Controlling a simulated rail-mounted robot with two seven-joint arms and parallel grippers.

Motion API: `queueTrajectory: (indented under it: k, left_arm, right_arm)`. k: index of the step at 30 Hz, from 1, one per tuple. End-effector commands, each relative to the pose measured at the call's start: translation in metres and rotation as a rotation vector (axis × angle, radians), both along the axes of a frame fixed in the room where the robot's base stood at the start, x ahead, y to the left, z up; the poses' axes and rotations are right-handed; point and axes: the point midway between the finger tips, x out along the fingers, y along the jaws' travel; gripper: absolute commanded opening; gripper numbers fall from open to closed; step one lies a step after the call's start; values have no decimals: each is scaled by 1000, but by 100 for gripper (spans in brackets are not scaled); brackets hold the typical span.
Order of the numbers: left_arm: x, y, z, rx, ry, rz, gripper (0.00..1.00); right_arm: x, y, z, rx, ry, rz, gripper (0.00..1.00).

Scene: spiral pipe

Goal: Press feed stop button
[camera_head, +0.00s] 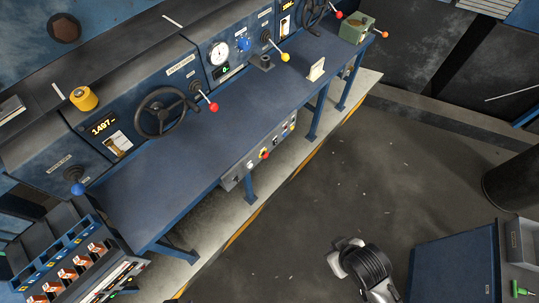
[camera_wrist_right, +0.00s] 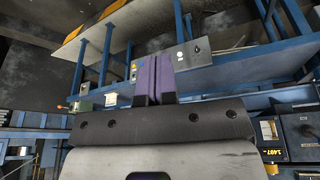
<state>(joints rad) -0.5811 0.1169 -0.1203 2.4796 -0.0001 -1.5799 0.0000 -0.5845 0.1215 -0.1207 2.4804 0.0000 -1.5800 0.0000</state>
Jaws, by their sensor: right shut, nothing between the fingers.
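A grey button box (camera_head: 235,178) hangs along the front edge of the blue machine bench in the head view. It carries a red button on yellow (camera_head: 264,154), a white button and several small coloured buttons; their labels are too small to read, so I cannot tell which one is feed stop. The box also shows in the right wrist view (camera_wrist_right: 196,62), behind and beside the fingers. My right gripper (camera_wrist_right: 154,62) is shut and empty, its two purple fingers together in front of the box and hiding part of it. Touching or apart, I cannot tell. My left gripper is not in view.
Above the bench (camera_head: 160,185) are black handwheels (camera_head: 160,113) and levers with red, yellow and blue knobs. A switch unit (camera_head: 75,265) stands at the lower left. A blue cabinet (camera_head: 455,265) stands at the lower right. The floor before the bench is mostly clear.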

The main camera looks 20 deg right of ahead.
Motion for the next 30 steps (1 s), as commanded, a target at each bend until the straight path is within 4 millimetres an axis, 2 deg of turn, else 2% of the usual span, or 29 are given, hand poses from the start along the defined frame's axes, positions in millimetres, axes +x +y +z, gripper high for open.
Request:
queueTrajectory:
  k: [7, 11, 14, 21, 30]
  left_arm:
    - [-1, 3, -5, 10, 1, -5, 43]
    - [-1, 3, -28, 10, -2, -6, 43]
    - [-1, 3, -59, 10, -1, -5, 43]
    - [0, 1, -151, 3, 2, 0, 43]
    - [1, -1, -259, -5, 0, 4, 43]
  right_arm:
    - [3, 2, -5, 11, -5, -4, 0]
    - [16, 3, -32, 43, -29, -15, 0]
    - [36, 6, -67, 99, -60, -35, 0]
    - [101, 15, -160, 311, -162, -118, 0]
    - [187, 16, -250, 617, -280, -258, 0]
